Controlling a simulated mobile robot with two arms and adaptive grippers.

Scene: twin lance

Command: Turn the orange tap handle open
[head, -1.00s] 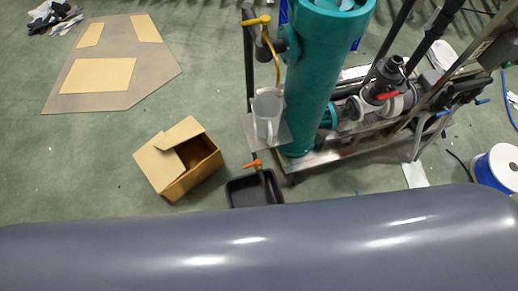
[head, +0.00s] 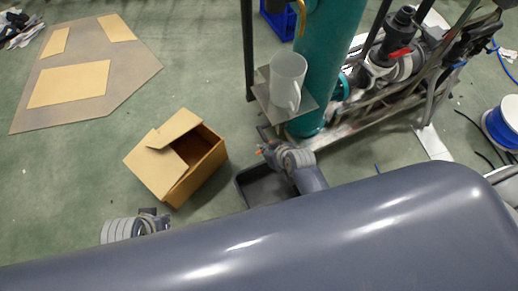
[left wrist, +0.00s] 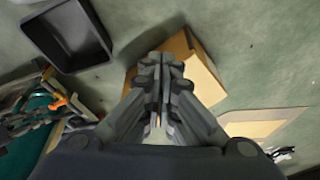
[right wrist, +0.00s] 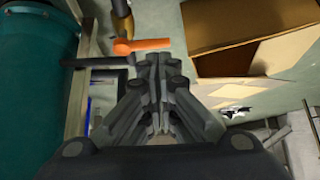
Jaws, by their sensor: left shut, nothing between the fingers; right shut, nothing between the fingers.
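The orange tap handle (right wrist: 138,46) shows in the right wrist view, lying crosswise just beyond the fingertips of my right gripper (right wrist: 157,60). I cannot tell whether they touch it. The handle also shows in the left wrist view (left wrist: 68,104). In the head view my right gripper (head: 266,151) is at the tap, below the metal shelf, and mostly hides the handle. It is shut and empty. My left gripper (left wrist: 160,62) is shut and empty; in the head view it (head: 152,214) is at the lower left, near the cardboard box.
The teal column (head: 335,40) stands behind the tap. A clear pitcher (head: 288,78) sits on the metal shelf. A black tray (head: 241,187) is on the floor below the tap. An open cardboard box (head: 150,170) lies left of it.

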